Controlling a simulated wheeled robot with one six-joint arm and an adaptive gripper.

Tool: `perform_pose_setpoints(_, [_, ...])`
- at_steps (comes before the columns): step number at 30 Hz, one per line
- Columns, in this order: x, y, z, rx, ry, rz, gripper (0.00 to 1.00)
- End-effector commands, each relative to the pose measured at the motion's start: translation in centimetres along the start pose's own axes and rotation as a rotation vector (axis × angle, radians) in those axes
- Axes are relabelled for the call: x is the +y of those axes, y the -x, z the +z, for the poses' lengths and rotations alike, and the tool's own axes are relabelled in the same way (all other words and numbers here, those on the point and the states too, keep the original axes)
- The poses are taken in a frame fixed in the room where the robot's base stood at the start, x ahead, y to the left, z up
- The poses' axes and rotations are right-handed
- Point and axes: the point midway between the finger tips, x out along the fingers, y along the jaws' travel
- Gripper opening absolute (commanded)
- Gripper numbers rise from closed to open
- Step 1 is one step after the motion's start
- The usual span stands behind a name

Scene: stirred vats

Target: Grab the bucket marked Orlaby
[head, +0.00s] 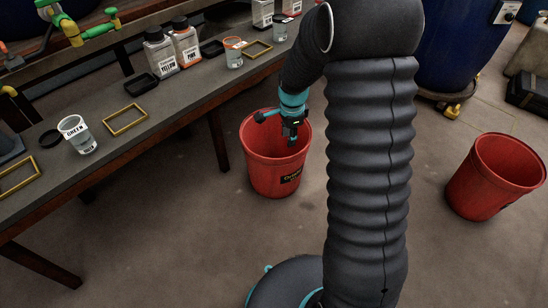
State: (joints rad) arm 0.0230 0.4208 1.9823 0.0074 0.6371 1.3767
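A red bucket (262,174) stands upright on the floor beside the bench. It has a black label with yellow lettering low on its front that seems to begin with "Or"; the rest is too small to read surely. My gripper (292,138) points down over the mouth of this bucket, near its right rim, and overlaps the opening in the picture. I cannot tell whether its fingers touch the rim or are open. A second red bucket (478,187) stands at the right, slightly tilted in view; its label is mostly turned away and unreadable.
A long bench (105,160) at left carries a cup marked green (82,139), bottles marked yellow (160,55) and pink (186,43), dark trays and yellow frames. A bench leg (219,140) stands close to the bucket. A blue vat (455,50) stands behind. Floor between buckets is clear.

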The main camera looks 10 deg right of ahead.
Motion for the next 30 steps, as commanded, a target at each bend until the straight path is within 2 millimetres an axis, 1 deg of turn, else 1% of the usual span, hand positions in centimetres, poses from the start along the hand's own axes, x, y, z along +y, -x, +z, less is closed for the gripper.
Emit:
perform_pose_setpoints(1, [-0.3, -1.5, -0.1, -0.002, -0.034, 0.013, 0.34])
perform_pose_setpoints(3, [-0.6, -2.8, -0.2, -0.003, -0.076, 0.022, 0.34])
perform_pose_setpoints(6, [-0.8, -4.0, -0.2, -0.004, -0.113, 0.031, 0.34])
perform_pose_setpoints(11, [-0.8, -5.8, -0.2, -0.004, -0.128, 0.036, 0.34])
perform_pose_setpoints(18, [-0.7, -10.2, -0.2, -0.005, -0.126, 0.036, 0.34])
perform_pose_setpoints(21, [-0.7, -11.6, -0.1, -0.004, -0.126, 0.035, 0.34])
perform_pose_setpoints(24, [-0.6, -12.5, -0.1, -0.004, -0.125, 0.035, 0.34])
perform_pose_setpoints(28, [-0.7, -13.0, -0.1, -0.004, -0.125, 0.032, 0.34])
perform_pose_setpoints(30, [-0.7, -13.6, -0.1, -0.004, -0.125, 0.034, 0.34])
